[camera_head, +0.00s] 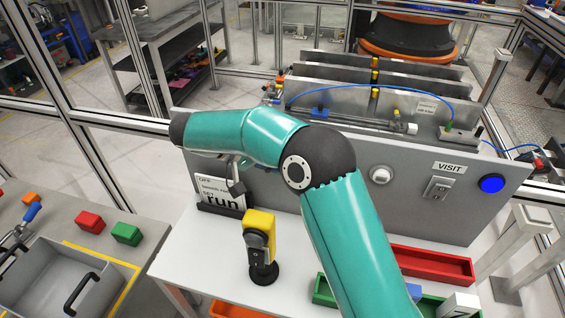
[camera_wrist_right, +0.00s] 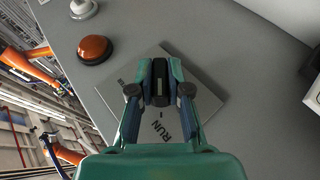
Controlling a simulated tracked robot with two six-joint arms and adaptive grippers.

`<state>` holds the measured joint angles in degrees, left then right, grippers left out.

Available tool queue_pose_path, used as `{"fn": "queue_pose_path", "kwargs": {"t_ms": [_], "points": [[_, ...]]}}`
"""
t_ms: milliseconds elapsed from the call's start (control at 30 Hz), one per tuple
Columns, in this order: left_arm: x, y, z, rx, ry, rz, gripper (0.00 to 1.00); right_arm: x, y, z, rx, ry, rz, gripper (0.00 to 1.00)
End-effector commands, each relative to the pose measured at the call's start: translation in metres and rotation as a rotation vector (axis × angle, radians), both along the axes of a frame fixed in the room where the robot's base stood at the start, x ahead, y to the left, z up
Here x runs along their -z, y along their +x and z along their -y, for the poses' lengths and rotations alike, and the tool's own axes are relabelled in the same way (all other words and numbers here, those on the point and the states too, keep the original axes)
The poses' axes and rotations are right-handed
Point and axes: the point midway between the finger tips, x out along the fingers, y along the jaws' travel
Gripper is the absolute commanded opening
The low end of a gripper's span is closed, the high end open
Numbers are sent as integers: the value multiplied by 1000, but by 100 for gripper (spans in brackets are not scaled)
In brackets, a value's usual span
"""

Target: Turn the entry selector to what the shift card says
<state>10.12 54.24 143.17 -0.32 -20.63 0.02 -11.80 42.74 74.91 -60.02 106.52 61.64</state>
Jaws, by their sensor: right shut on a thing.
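The shift card (camera_head: 220,192) stands in a black holder on the white bench in the head view. Its large lower word reads "run", with smaller lines including "SET" above; part of the card is hidden. In the right wrist view, the entry selector's black knob (camera_wrist_right: 160,78) sits on a grey label plate (camera_wrist_right: 205,100). "RUN" shows on the plate below right of the knob; other lettering is partly hidden or too small to read. My right gripper (camera_wrist_right: 160,88) is shut on the knob. My teal arm hides the selector in the head view. My left gripper is out of view.
An orange button (camera_wrist_right: 95,49) and a white round fitting (camera_wrist_right: 82,8) are beside the plate. A yellow-and-black device (camera_head: 260,240) stands on the bench near the card. A red tray (camera_head: 432,264) lies at right. The panel bears a blue button (camera_head: 491,184) and "VISIT" label.

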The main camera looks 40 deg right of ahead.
Motion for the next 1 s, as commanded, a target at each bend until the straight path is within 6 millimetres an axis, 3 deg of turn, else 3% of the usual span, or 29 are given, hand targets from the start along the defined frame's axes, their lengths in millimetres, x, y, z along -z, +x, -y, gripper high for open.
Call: {"fn": "queue_pose_path", "kwargs": {"t_ms": [367, 400, 567, 1000], "points": [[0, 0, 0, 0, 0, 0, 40, 1, 1, -1, -6, -1, -3, 0], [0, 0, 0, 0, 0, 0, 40, 1, 1, -1, -6, -1, -3, 18], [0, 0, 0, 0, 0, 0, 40, 1, 1, -1, -5, -2, -4, 42], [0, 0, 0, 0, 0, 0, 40, 0, 0, 0, -2, -3, -5, 42]]}}
